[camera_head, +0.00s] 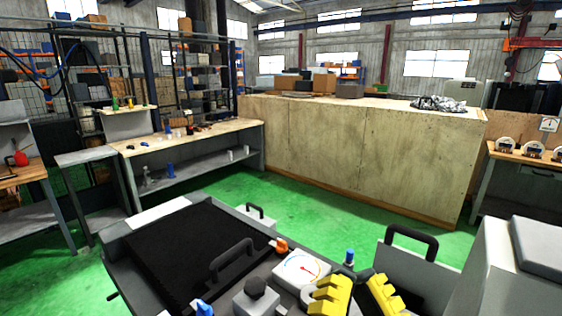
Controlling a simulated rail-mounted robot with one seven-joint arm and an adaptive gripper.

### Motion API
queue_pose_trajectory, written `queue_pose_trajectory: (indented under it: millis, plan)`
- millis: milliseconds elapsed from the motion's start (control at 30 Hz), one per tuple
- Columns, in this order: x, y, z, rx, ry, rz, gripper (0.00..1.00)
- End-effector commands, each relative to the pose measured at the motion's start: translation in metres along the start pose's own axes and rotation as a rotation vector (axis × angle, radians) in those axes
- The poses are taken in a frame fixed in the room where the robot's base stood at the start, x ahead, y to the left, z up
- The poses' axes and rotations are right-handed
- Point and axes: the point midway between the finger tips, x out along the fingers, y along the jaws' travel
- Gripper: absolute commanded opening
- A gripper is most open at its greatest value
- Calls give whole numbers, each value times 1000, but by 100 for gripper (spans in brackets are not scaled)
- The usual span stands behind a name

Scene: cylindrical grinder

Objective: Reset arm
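My gripper (359,286) shows at the bottom edge, right of centre, as two yellow ridged fingers. The fingertips lean towards each other with a gap between them. I see nothing held in the gap. The rest of my arm is out of view or cannot be made out. The fingers overlap the near machine top (125,227) in the picture; whether they touch it I cannot tell.
The machine top carries a black panel (187,245) with dark handles, a round dial (302,268) and small knobs. A grey box (508,270) stands at the right. Beyond are green floor (300,215), a wooden workbench (190,137) and a large plywood crate (350,150).

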Motion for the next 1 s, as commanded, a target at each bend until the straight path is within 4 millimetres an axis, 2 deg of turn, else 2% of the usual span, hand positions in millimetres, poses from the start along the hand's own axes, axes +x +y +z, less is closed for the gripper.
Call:
queue_pose_trajectory:
  millis: [100,200,367,467,700,800,900,1000]
  plan:
    - [-12,23,43,-209,-228,87,0]
    - [15,14,4,-236,-226,79,0]
    - [47,4,-41,-229,-227,78,0]
    - [70,-2,-75,-226,-227,77,0]
    - [132,-20,-164,-220,-226,78,0]
    - [153,-26,-194,-218,-227,78,0]
    - [166,-30,-212,-216,-227,78,0]
    - [170,-31,-218,-215,-227,78,0]
